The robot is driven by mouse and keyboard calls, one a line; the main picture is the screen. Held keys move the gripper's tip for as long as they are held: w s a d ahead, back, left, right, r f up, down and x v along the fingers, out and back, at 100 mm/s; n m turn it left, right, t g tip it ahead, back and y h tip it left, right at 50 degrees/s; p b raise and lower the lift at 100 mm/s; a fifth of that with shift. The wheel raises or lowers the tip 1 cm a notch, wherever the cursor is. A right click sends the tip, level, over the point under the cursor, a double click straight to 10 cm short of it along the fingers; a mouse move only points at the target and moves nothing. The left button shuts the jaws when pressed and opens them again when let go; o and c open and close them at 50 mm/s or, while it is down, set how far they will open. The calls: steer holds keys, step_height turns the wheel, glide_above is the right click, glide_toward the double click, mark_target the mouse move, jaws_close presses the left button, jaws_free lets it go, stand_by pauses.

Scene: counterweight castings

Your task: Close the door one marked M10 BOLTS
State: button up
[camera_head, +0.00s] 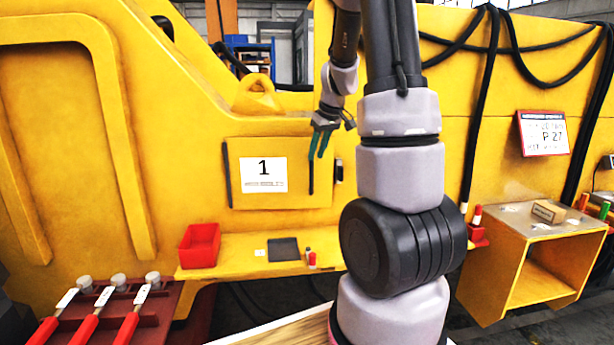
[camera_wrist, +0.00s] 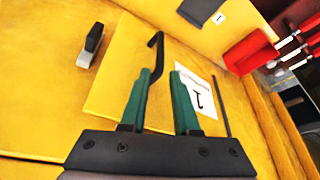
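The yellow door (camera_head: 300,195) on the machine's side carries a white label (camera_head: 264,173) with a large 1; the small text under it is unreadable. The door also fills the middle of the wrist view (camera_wrist: 118,85). It lies near the machine's face; I cannot tell whether it is fully flush. A black bent handle (camera_wrist: 157,52) stands near its right edge in the head view. My gripper (camera_head: 318,145) is at the door's upper right, its teal fingers apart. In the wrist view the gripper (camera_wrist: 159,80) frames the handle's end; contact cannot be told.
A small dark and grey block (camera_wrist: 90,46) sits on the face beside the door's handle edge. Below are a yellow ledge (camera_head: 235,265), a red bin (camera_head: 199,245) and a dark pad (camera_head: 283,249). Red-handled tools (camera_head: 90,322) lie lower left. An open yellow box (camera_head: 535,265) stands right.

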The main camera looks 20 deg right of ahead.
steer(key=x, duration=1)
steer(key=shift+d+f, duration=0.1)
steer(key=shift+f, duration=0.05)
jaws_close()
steer(key=shift+w, duration=0.15)
stand_by(1.0)
